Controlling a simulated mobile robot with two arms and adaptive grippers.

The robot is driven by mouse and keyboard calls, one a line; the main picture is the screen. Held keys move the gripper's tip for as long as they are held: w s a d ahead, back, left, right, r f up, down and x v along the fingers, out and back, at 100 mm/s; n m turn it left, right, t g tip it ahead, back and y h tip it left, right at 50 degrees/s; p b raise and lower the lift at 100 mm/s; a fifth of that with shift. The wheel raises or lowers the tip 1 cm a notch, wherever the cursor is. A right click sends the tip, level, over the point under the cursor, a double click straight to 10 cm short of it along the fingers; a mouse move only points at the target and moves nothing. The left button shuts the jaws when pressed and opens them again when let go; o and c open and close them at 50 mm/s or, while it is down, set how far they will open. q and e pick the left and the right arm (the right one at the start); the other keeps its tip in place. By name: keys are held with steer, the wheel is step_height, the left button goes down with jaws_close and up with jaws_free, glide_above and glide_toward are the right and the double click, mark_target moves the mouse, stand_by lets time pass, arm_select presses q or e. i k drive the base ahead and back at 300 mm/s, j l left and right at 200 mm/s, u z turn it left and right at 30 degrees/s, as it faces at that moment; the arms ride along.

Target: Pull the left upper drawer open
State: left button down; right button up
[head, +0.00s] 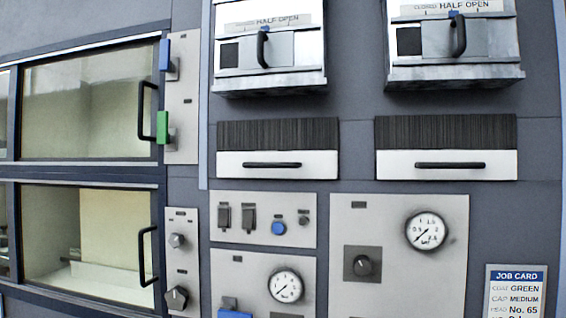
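Two white fronts with black horizontal bar handles sit side by side in the dark grey panel, each under a black ribbed strip. The left white drawer front (277,172) looks flush with the panel, and its handle (272,165) is free. The right white drawer front (446,173) looks the same, with its own handle (450,165). No lower row of drawers shows in the head view, so I cannot tell for certain which front the task names. Neither of my grippers shows.
Above are two metal hatches marked HALF OPEN, left (270,50) and right (455,45). At left are two glazed doors, upper (85,100) and lower (85,240), with vertical handles. Below are switch and gauge panels (400,270) and a job card (516,290).

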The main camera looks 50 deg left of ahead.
mark_target(310, 164)
steer(key=u, duration=1.65)
steer(key=i+l+u, duration=0.15)
steer(key=i+l, duration=0.15)
steer(key=i, duration=0.05)
